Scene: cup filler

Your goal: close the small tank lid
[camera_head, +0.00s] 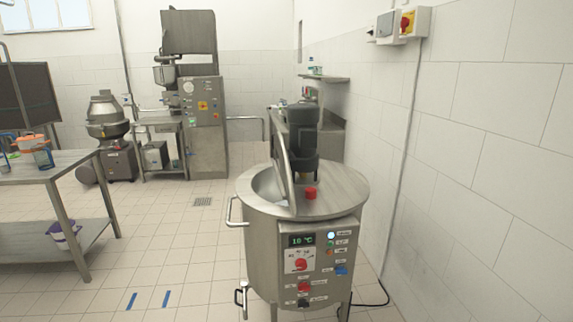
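A round steel tank (262,248) stands on legs right of the middle, with a control panel (320,262) on its front. Its lid (281,158) stands raised, nearly upright and seen almost edge-on, along the middle of the tank top. The left half of the top is open and shows the hollow inside (266,187). The right half is a fixed flat cover (335,187) with a dark motor (304,138) and a red knob (311,193). Neither of my grippers is in view.
A steel table (60,160) stands at the left with several small items on it. A tiled wall (480,150) runs close along the tank's right side, with a cable on the floor.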

